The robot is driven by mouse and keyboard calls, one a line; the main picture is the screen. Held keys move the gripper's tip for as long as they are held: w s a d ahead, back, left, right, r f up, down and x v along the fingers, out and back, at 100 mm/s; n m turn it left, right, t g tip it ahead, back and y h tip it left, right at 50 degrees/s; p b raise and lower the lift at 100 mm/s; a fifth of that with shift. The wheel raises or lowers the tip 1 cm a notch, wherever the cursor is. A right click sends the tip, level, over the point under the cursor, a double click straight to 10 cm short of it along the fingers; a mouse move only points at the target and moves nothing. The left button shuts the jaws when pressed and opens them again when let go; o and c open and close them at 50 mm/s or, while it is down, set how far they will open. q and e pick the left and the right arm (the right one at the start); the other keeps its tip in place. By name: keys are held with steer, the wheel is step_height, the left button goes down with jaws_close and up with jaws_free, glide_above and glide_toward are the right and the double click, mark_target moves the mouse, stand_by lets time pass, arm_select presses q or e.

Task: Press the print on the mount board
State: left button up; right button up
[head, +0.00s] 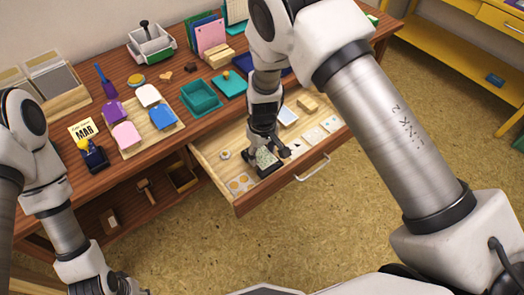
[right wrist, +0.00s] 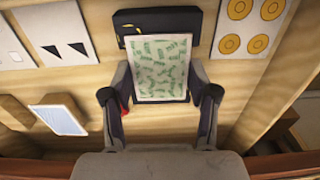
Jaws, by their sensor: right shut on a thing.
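The print (right wrist: 162,66), a pale sheet with a green leafy pattern, is between the fingers of my right gripper (right wrist: 160,106), which is shut on it. It also shows in the head view (head: 265,158), low in the open drawer. The dark mount board (right wrist: 196,24) with a yellow mark lies behind and under the print; the print covers much of it. Whether print and board touch is unclear. My left arm reaches down at the lower left of the head view, with its fingers out of view.
The table carries ink pads, teal trays (head: 201,97) and a stamp rack (head: 150,45).

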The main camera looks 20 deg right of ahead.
steer(key=shift+p, duration=0.3)
stand_by(0.5)
steer(key=o, duration=0.9)
steer(key=shift+c, duration=0.7)
step_height(320, 180, up, 7)
steer(key=p, duration=0.6)
steer(key=shift+p, duration=0.4)
